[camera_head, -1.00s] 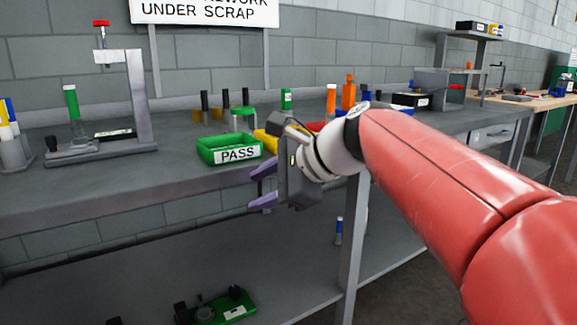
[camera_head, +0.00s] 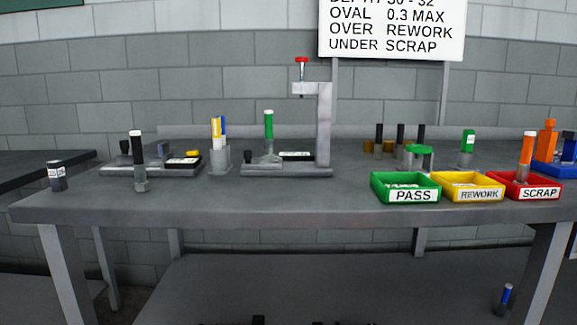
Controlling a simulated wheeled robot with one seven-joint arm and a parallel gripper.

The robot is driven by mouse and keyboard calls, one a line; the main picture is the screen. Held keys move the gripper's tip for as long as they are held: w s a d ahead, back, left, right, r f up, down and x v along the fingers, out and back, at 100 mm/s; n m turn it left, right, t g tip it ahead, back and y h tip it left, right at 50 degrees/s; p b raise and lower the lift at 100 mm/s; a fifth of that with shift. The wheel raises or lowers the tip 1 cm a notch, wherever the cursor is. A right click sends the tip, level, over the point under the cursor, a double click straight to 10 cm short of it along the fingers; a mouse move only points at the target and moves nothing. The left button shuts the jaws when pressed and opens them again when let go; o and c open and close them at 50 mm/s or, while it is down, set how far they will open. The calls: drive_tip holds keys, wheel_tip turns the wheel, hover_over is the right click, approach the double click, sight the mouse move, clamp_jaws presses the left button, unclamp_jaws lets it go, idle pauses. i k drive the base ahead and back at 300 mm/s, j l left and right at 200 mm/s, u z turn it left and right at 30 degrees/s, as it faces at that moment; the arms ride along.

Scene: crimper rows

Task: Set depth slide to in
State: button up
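A grey gauge stand (camera_head: 324,120) with a red-topped plunger (camera_head: 302,61) stands upright on the bench. Its low base (camera_head: 287,171) carries a black display block and a small dark knob at the left. A green-topped piece (camera_head: 268,126) stands upright at that base. Further left is a second low grey fixture (camera_head: 150,169) with a dark knob (camera_head: 125,147) and a black and yellow block (camera_head: 183,160). No part is clearly marked as the depth slide, and I cannot tell its position. My gripper is out of view.
The grey bench (camera_head: 300,208) has a clear front strip at its middle. Green PASS (camera_head: 377,192), yellow REWORK (camera_head: 438,187) and red SCRAP (camera_head: 552,190) trays line the right front.

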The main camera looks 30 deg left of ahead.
sight(250, 162)
drive_tip(key=u, duration=1.5)
